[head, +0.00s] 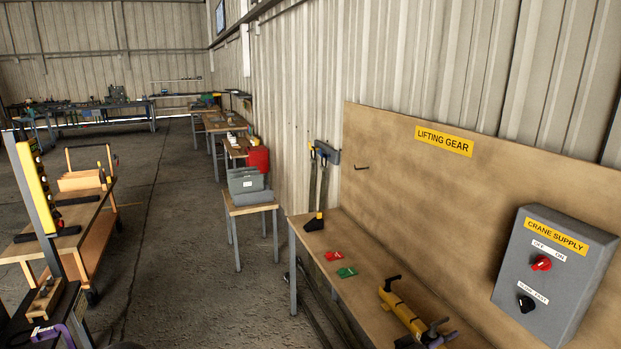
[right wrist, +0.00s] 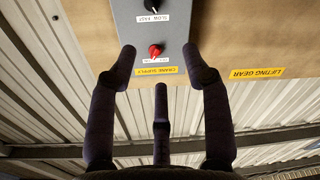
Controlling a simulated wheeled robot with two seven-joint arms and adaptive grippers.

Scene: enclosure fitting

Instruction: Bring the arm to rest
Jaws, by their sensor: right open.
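My right gripper (right wrist: 160,62) shows in the right wrist view as dark, spread fingers with nothing between them. It is open and empty. Beyond the fingertips is the grey crane supply box (right wrist: 200,14), upside down in that view, with its red switch (right wrist: 155,51) between the two outer fingers. No finger visibly holds the switch. In the head view the box (head: 558,295) is on the board at right, with the red switch (head: 541,263) and a black knob (head: 525,304) clear to see. I cannot make out my right gripper there. My left gripper is not in view.
A wooden bench (head: 318,255) below the lifting gear board (head: 400,150) bears a red tag (head: 334,255), a green tag (head: 347,272) and a yellow bar (head: 405,312) with dark handles. Dark straps hang at the wall. A trolley (head: 75,215) stands left; the floor between (head: 165,240) is open.

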